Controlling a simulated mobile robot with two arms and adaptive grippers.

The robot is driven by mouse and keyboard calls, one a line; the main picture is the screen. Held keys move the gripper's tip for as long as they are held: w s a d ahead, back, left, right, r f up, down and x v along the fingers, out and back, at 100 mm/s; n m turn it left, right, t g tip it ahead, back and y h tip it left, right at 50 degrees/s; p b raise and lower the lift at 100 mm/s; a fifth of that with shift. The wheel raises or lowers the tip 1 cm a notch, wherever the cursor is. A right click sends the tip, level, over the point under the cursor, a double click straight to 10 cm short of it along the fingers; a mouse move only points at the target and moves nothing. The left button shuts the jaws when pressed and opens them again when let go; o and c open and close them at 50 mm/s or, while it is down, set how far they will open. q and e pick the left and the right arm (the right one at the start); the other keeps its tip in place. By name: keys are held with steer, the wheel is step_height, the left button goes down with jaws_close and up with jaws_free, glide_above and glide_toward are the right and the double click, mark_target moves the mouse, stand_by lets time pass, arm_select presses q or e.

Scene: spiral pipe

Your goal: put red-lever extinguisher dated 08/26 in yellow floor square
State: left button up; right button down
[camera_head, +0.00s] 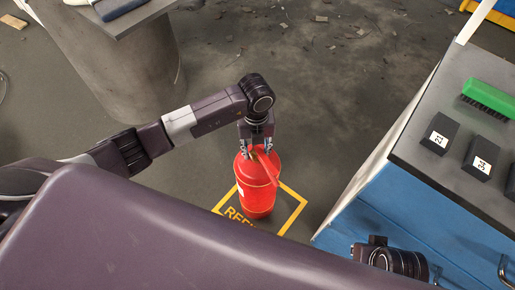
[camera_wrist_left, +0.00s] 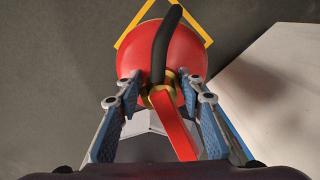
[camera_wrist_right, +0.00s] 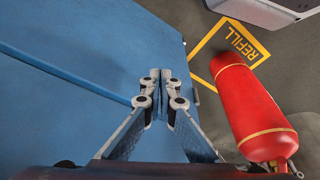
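A red extinguisher (camera_head: 257,195) with a red lever (camera_wrist_left: 174,125), brass neck and black hose (camera_wrist_left: 165,42) is upright over the yellow floor square (camera_head: 296,214). In the right wrist view, the extinguisher (camera_wrist_right: 243,105) and square (camera_wrist_right: 204,84) lie right of my right gripper (camera_wrist_right: 155,76), whose fingertips meet, empty.
A blue cabinet (camera_head: 400,215) with a grey top stands at the right, close to the square. On it are a green brush (camera_head: 488,97) and black numbered blocks (camera_head: 439,134). A round grey pedestal (camera_head: 125,70) stands at the upper left. Debris lies on the floor behind.

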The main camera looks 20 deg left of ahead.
arm_select(q)
steer(key=shift+o, duration=0.2)
steer(key=shift+r, duration=0.15)
steer(key=shift+w+r, duration=0.1)
steer(key=shift+r, duration=0.3)
step_height(320, 180, up, 11)
steer(key=shift+r+p, duration=0.15)
steer(key=shift+p, duration=1.1)
arm_select(e)
step_height(320, 180, down, 8)
steer(key=shift+s+f, duration=0.2)
steer(key=shift+f, duration=0.05)
